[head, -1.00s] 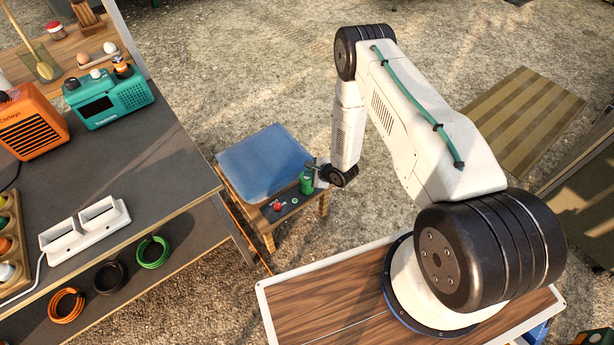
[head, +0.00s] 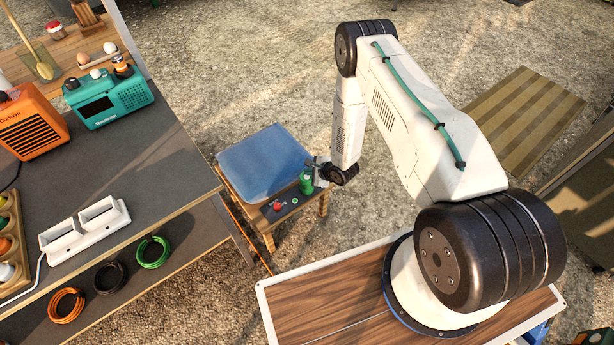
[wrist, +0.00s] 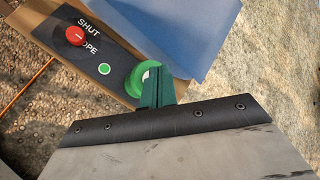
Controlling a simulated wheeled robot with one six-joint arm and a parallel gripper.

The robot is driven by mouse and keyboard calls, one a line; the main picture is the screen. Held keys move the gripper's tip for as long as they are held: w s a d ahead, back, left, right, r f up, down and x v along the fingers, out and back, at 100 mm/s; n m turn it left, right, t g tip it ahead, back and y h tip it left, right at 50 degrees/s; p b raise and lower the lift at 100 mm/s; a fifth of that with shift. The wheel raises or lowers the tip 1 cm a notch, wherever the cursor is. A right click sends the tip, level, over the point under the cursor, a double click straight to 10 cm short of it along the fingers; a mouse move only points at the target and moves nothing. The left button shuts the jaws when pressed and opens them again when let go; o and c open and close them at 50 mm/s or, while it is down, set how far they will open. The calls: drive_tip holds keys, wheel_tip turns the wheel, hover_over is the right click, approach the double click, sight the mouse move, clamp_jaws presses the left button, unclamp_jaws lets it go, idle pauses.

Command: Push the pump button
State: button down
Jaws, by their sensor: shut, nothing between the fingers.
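A dark control panel (head: 283,208) lies along the front of a low wooden stand. In the wrist view the panel carries a red knob (wrist: 75,35) beside the lettering "SHUT" and a partly covered word. A small round green button with a pale rim (wrist: 104,69) sits farther along the panel. A larger green cylinder (head: 306,184) stands at the panel's right end; it also shows in the wrist view (wrist: 137,80), partly hidden by my fingers. My gripper (wrist: 160,75) is shut and empty, its tips over this cylinder's edge. I cannot tell whether they touch it.
A blue, flat-topped basin (head: 263,160) fills the stand behind the panel. A grey workbench (head: 150,150) stands at left with a teal radio (head: 108,98), an orange heater (head: 32,125) and a white rack (head: 85,228). Open gravel lies beyond the stand.

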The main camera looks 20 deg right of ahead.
sight(309, 178)
wheel_tip(309, 178, up, 6)
idle(0.5)
drive_tip(key=c, duration=2.1)
unclamp_jaws()
drive_tip(key=shift+c, duration=0.2)
